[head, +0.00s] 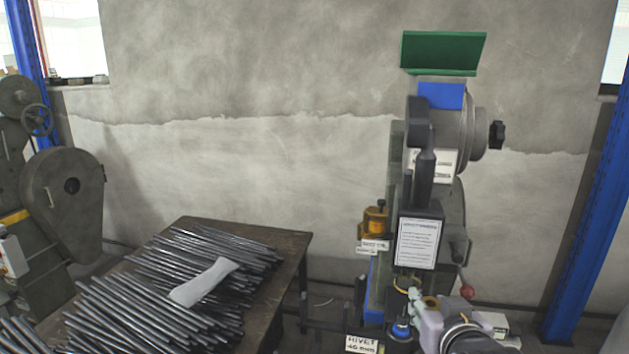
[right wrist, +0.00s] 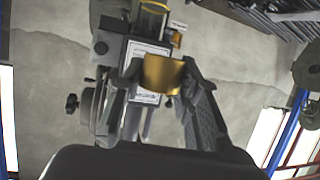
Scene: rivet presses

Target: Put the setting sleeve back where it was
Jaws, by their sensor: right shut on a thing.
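The setting sleeve, a short brass-coloured cylinder, is held between the two fingers of my right gripper in the right wrist view (right wrist: 163,75). In the head view the right gripper (head: 428,304) is low in front of the rivet press, and a small brass part of the sleeve shows at its tip. The grey rivet press (head: 462,140) stands upright behind it, with a dark ram (head: 425,165) above. A blue-topped part (head: 401,328) is just left of the gripper. I cannot tell whether the sleeve touches the press. My left gripper is not in view.
A table (head: 293,240) at the left carries a heap of dark metal rods (head: 140,310) and a pale cloth-like piece (head: 203,283). An amber cup (head: 375,221) sits on the press's left side. A framed notice (head: 417,243) and a red-knobbed lever (head: 467,291) are close to the gripper.

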